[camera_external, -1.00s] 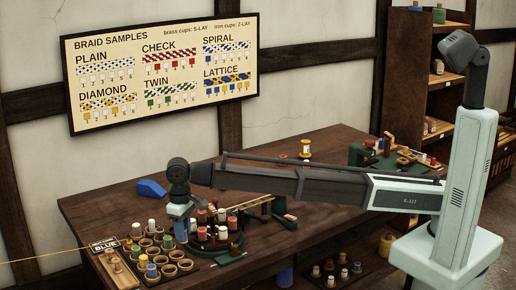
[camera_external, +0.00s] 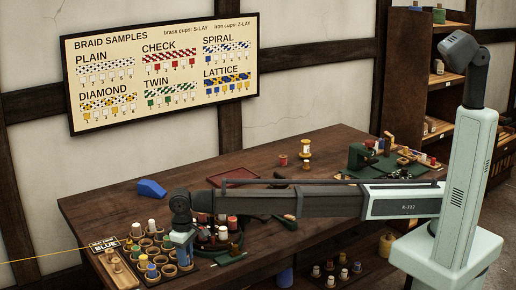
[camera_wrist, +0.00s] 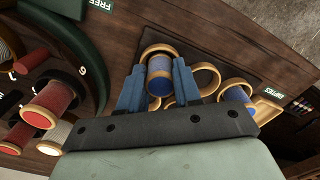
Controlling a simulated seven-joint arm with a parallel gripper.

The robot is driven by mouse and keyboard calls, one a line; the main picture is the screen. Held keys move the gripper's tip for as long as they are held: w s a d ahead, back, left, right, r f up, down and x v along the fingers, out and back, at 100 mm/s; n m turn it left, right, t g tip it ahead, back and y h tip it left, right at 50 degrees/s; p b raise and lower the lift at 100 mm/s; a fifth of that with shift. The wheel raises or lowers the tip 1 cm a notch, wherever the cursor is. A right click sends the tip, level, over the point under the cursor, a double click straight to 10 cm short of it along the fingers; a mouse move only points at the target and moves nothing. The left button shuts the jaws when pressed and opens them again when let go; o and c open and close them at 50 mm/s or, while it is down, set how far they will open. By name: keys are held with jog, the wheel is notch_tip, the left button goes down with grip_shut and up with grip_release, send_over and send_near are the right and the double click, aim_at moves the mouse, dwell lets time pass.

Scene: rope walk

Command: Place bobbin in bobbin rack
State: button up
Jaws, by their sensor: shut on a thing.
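My gripper (camera_wrist: 159,85) is shut on a blue bobbin with pale wooden flanges (camera_wrist: 160,72). One blue finger lies on each side of it. In the outside view my gripper (camera_external: 183,256) is low at the right side of the bobbin rack (camera_external: 196,267), a dark board with round wooden cups. Another blue bobbin (camera_wrist: 237,100) stands in a cup to the right of my gripper in the wrist view. An open cup ring (camera_wrist: 205,80) shows between the two. The held bobbin's lower end and any contact with a cup are hidden.
A round green stand with red bobbins (camera_wrist: 50,105) is close on the left in the wrist view.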

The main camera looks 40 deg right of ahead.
jog(key=shift+f, duration=0.2)
jog(key=o, duration=1)
notch_tip(320, 180, up, 12)
jog(key=shift+r, duration=0.2)
